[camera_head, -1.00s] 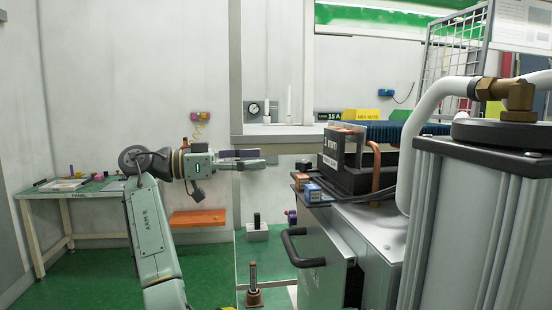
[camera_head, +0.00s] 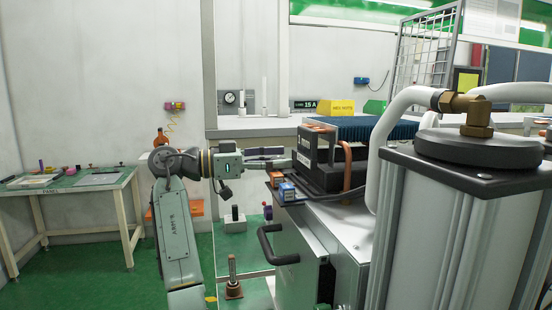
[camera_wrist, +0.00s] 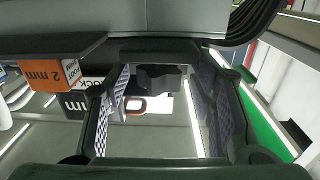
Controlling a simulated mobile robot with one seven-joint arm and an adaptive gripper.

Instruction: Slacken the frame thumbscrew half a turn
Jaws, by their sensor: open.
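My gripper (camera_head: 280,158) is open, held level at the left side of a black boxed unit with a copper-coloured bar (camera_head: 315,155) on the grey machine. In the wrist view my gripper's two patterned finger pads (camera_wrist: 162,115) stand apart with a gap between them. A dark, blocky knob-like shape (camera_wrist: 160,78) shows at the far end of this gap; I cannot tell whether it is the frame thumbscrew or whether a finger touches it. I cannot make out the thumbscrew in the head view.
An orange-faced "2 mm" box (camera_wrist: 52,75) sits close to the left finger; a blue box (camera_head: 288,192) is below my gripper. The machine has a black handle (camera_head: 270,245). A post on a brown base (camera_head: 233,280) stands on the floor. A green-topped table (camera_head: 70,181) is far left.

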